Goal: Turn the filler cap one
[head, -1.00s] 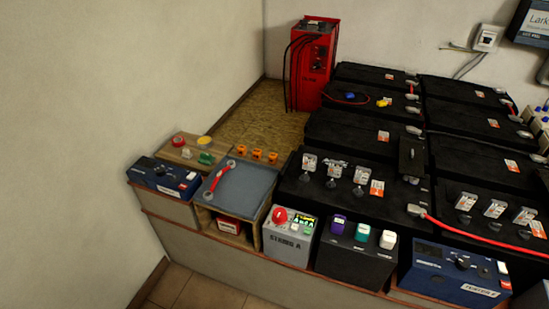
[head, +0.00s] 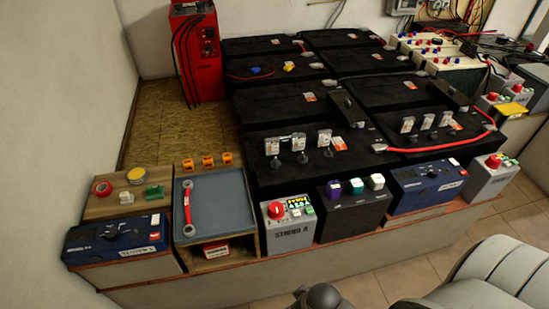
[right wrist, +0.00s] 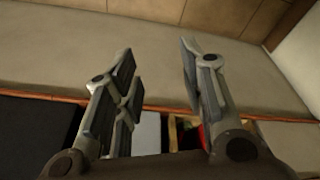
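Three dark filler caps stand in a row on the near black battery (head: 350,167), each with a small tag behind it: a left cap (head: 275,162), a middle cap (head: 303,158) and a right cap (head: 328,150). A second group of tagged caps (head: 428,134) stands farther right. The tag writing is too small to read, so I cannot tell which cap is meant. My right gripper (right wrist: 157,62) is open and empty in the right wrist view, over the bench's front edge, away from the caps. My left gripper is not in view.
A grey box with a red knob (head: 275,211), a black box with coloured blocks (head: 352,212) and a blue device (head: 428,187) line the front edge. A red cable (head: 440,148) crosses the right battery.

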